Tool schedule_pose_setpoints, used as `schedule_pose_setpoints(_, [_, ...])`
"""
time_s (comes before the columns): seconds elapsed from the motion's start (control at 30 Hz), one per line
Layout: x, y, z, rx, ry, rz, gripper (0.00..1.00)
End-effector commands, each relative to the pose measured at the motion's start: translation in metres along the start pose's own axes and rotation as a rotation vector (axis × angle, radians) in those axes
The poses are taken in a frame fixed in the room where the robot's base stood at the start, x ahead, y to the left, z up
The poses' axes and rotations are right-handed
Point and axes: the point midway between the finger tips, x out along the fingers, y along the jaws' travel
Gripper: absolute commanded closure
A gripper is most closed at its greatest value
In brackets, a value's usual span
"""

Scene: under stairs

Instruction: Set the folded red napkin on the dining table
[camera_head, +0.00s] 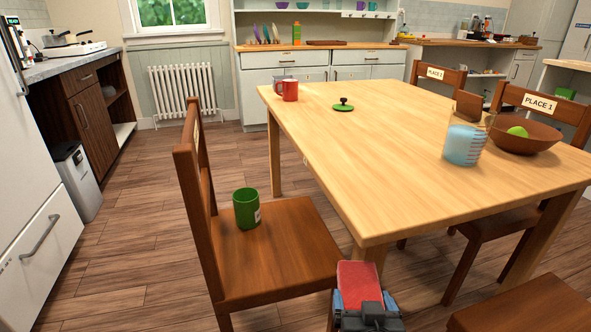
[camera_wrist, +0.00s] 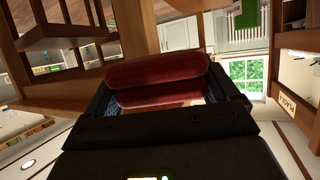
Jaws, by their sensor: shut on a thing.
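The folded red napkin (camera_head: 358,280) is held in my gripper (camera_head: 366,303), low in the head view, in front of the near edge of the dining table. In the wrist view the napkin (camera_wrist: 157,80) shows as two thick red layers between the fingers of my gripper (camera_wrist: 168,95). The wooden dining table (camera_head: 370,170) fills the middle and right of the head view. In the head view the napkin overlaps a table leg and does not lie on the tabletop.
On the table are a red mug (camera_head: 290,91), a green lid (camera_head: 343,106), a measuring jug (camera_head: 463,145) and a brown bowl (camera_head: 527,138) with a green fruit. A chair (camera_head: 285,245) with a green cup (camera_head: 246,209) stands left of my gripper. The near tabletop is clear.

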Motion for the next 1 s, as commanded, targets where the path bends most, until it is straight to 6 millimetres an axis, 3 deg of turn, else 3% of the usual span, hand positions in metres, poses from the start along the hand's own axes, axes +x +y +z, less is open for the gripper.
schedule_pose_setpoints(0.1, [0.001, 0.036, -0.016, 0.038, 0.003, 0.087, 0.67])
schedule_pose_setpoints(0.37, [0.001, 0.093, -0.04, 0.096, 0.001, 0.227, 0.67])
schedule_pose_setpoints(1.0, [-0.025, 0.079, -0.039, 0.022, -0.018, 0.075, 0.67])
